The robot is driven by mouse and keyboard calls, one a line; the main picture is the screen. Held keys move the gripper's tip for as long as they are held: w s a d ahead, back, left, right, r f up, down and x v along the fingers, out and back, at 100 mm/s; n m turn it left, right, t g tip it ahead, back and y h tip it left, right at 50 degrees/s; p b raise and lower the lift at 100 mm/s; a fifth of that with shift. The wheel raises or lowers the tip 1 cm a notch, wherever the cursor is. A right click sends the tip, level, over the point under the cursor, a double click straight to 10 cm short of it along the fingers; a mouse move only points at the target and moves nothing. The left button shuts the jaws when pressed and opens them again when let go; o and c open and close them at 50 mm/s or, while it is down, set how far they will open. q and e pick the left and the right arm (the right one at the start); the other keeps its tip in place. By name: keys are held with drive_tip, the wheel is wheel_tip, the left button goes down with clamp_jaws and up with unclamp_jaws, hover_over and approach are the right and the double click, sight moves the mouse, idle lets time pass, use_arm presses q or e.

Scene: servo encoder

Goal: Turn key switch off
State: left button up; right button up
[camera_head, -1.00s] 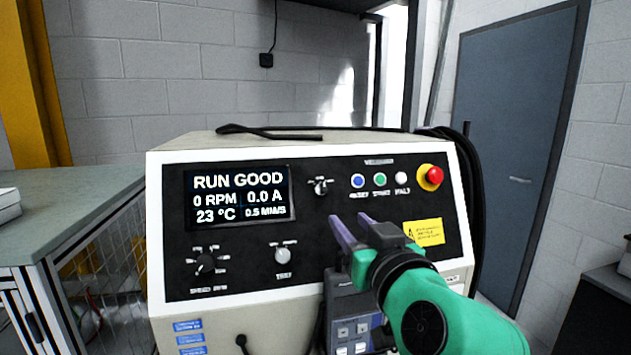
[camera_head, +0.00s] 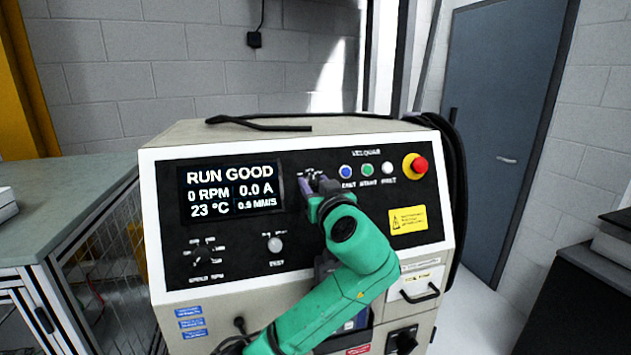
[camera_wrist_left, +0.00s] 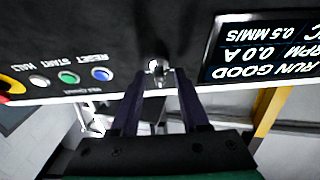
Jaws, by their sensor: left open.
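The key switch (camera_wrist_left: 157,68) is a small metal key in the black panel; in the left wrist view it stands between my left gripper's fingertips. Its exact angle is hard to read. In the head view my gripper mostly hides it. My left gripper (camera_head: 318,186) is open at the key switch, with purple fingers and a green arm rising from below. In the left wrist view the fingers (camera_wrist_left: 161,80) lie on either side of the key with a gap; contact cannot be told. My right gripper is not in view.
The display (camera_head: 232,190) reads RUN GOOD and 0 RPM. Blue (camera_head: 345,171), green (camera_head: 366,170) and white (camera_head: 388,168) buttons and a red emergency stop (camera_head: 415,166) sit right of the key.

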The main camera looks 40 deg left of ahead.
use_arm(q)
drive_tip(key=shift+c, duration=0.3)
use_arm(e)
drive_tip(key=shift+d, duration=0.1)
use_arm(q)
drive_tip(key=shift+w+a+f, duration=0.1)
clamp_jaws()
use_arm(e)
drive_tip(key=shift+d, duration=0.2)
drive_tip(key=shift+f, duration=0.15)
